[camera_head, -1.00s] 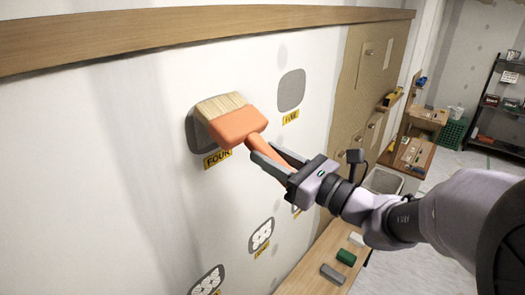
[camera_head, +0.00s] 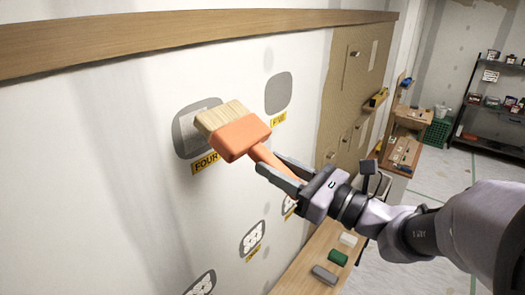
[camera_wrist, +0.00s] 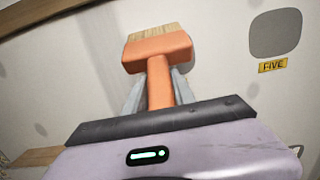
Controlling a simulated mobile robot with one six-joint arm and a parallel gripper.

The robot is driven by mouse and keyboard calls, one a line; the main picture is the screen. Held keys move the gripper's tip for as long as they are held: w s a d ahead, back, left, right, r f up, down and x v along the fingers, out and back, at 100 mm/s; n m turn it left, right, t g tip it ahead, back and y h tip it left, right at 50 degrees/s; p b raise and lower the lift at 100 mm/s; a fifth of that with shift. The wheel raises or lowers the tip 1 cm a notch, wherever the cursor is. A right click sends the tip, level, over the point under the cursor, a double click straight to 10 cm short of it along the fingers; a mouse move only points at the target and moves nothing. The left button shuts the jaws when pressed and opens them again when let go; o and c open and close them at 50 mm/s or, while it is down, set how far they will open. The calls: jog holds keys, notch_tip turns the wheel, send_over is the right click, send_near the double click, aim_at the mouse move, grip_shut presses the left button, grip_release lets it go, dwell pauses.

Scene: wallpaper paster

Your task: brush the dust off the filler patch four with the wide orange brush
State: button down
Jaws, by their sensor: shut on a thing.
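The wide orange brush (camera_head: 240,135) has pale bristles that point up and left toward the wall. My gripper (camera_head: 277,172) is shut on its handle; the brush also shows in the wrist view (camera_wrist: 157,52). Filler patch four (camera_head: 186,133) is a grey rounded square on the white wall, above the yellow label FOUR (camera_head: 206,162). The bristles overlap the patch's right part in the head view. I cannot tell whether they touch it. The visible part of the patch shows a paler grey area toward its middle. In the wrist view the brush head hides the wall behind it.
Patch five (camera_head: 278,93) is grey, right of patch four. Lower patches with white marks (camera_head: 252,238) sit below. A wooden rail (camera_head: 200,35) runs above. A wooden ledge (camera_head: 305,262) below holds green, grey and white blocks. A brown board (camera_head: 350,80) and shelves stand right.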

jog(key=c, duration=1.9)
grip_release()
grip_shut()
notch_tip(320, 180, down, 8)
jog(key=s+d+g+h+b, duration=0.1)
jog(key=s+d+h+b, duration=0.1)
jog(key=b, duration=0.2)
jog(key=shift+d+g, duration=0.2)
jog(key=shift+g, duration=0.2)
